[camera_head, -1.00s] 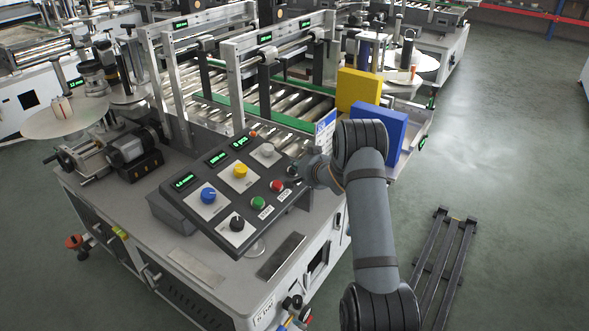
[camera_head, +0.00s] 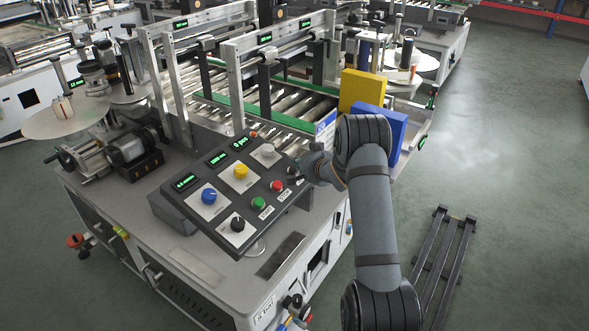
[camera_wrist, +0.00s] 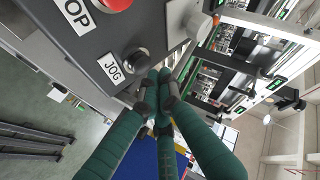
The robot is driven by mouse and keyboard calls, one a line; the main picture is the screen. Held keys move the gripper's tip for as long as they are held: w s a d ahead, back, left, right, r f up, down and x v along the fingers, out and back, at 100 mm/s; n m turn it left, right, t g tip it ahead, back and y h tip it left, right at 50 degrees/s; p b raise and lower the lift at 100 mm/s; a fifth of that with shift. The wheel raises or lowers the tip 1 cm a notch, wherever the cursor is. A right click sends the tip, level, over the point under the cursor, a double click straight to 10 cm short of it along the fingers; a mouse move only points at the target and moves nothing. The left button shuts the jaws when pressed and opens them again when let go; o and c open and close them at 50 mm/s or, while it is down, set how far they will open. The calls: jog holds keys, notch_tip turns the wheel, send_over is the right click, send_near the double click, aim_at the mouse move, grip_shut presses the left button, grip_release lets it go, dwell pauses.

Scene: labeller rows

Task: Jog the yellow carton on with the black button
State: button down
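The yellow carton (camera_head: 362,90) stands upright at the outfeed end of the conveyor, behind a blue carton (camera_head: 380,125). The black button (camera_wrist: 135,61), beside a JOG label, is on the sloped control panel (camera_head: 222,197). In the head view it is small and dark, right of the red button, close to my gripper (camera_head: 299,171). I cannot tell whether a tip touches the button.
A red button (camera_head: 277,186) and a green button (camera_head: 258,203) are close by on the panel. Blue, yellow, grey and black knobs share it. Metal frames (camera_head: 235,85) stand over the rollers behind. A dark pallet (camera_head: 441,262) lies on the floor at right.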

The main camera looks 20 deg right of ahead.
jog(key=r+p, duration=0.1)
jog(key=s+r+p, duration=0.1)
jog(key=r, duration=0.1)
jog(key=d+r+p, duration=0.1)
jog(key=shift+s+r, duration=0.25)
jog(key=shift+r, duration=0.1)
jog(key=shift+a, duration=0.1)
dwell(1.1)
